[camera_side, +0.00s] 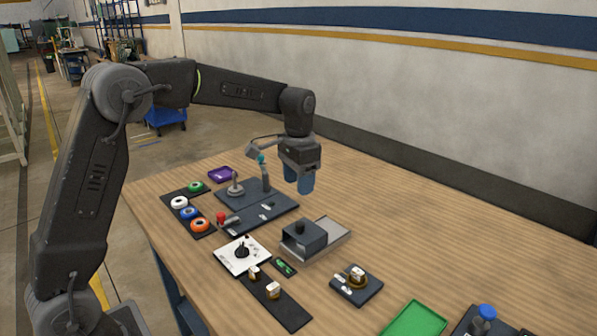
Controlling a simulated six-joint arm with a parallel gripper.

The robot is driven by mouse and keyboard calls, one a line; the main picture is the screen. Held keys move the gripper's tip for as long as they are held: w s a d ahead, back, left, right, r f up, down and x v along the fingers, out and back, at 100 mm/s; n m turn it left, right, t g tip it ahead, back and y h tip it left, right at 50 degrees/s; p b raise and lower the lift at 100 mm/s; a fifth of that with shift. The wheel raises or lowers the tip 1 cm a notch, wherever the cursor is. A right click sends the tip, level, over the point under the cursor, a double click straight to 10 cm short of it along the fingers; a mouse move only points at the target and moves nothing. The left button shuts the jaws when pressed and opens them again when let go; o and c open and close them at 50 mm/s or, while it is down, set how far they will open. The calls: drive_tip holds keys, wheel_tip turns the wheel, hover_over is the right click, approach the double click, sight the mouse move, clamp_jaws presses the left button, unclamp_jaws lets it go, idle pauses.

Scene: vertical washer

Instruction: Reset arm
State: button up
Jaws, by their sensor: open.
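My gripper (299,182) hangs from my arm with its two blue fingers pointing down. It is above the wooden table (420,224), behind the grey box-like fixture, and looks empty. The fingers stand a little apart. In the picture the fingers are just right of the post; I cannot tell the exact distance.
A dark strip (176,193) holds white, blue, green and orange rings. A purple tray (221,174), a white plate with a black knob (242,255), a box-like fixture (304,237), and a green tray (415,322) stand around the table.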

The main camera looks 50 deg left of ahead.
drive_tip(key=shift+r, duration=1.05)
drive_tip(key=shift+r, duration=0.1)
drive_tip(key=s+d+r+n+t, duration=0.1)
drive_tip(key=s+d+t, duration=0.1)
drive_tip(key=s, duration=1.1)
drive_tip(key=s+d+n+t, duration=0.1)
drive_tip(key=s+d+t, duration=0.2)
drive_tip(key=s, duration=1.1)
drive_tip(key=shift+d+r+t, duration=0.3)
drive_tip(key=shift+d+r, duration=0.1)
drive_tip(key=shift+d, duration=0.05)
